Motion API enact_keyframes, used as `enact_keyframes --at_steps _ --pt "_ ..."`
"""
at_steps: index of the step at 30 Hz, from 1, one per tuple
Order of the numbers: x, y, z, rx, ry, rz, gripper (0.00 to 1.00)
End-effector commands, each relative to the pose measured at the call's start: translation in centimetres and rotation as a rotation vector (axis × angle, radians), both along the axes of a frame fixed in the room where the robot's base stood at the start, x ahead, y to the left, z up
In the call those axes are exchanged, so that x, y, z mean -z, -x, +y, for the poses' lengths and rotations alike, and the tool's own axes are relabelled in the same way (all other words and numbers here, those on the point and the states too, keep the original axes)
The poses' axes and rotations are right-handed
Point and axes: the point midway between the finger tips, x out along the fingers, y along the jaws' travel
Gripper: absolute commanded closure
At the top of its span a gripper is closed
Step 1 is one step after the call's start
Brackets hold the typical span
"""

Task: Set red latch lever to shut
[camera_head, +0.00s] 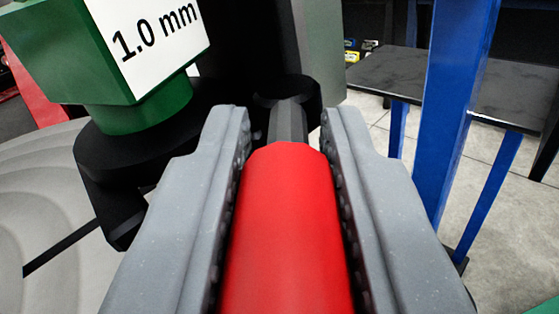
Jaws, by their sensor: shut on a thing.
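The red latch lever (287,225) points toward the camera in the lower middle of the view. Its red grip joins a dark grey shaft (288,122) that runs into a black hub (287,88). My gripper (285,130) is shut on the red grip, with one grey finger on its left side and one on its right. The near end of the grip runs out of the bottom of the view. No marking for the shut position shows.
A green block (70,45) with a white "1.0 mm" label stands at upper left on a black bracket (115,165). A pale round plate (40,200) lies below it. A blue post (455,100) and a dark-topped table (470,85) stand at right. Tiled floor shows between.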

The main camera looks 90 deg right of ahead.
Motion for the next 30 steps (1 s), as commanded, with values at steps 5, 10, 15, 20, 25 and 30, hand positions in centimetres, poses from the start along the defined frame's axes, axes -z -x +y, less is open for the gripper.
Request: enact_keyframes --at_steps 5,10,15,20,25,30 --pt "-0.3 -0.3 0.5 -0.013 0.004 -0.004 1.00" --pt "-0.3 -0.3 0.5 -0.014 0.003 -0.004 1.00" --pt "-0.3 -0.3 0.5 -0.012 0.003 -0.005 0.59" --pt "-0.2 -0.2 0.3 -0.007 0.001 -0.003 0.59" --pt "-0.1 -0.1 0.2 -0.003 0.000 -0.002 0.69" --pt "-1.5 -0.1 0.2 -0.003 0.000 -0.002 1.00"
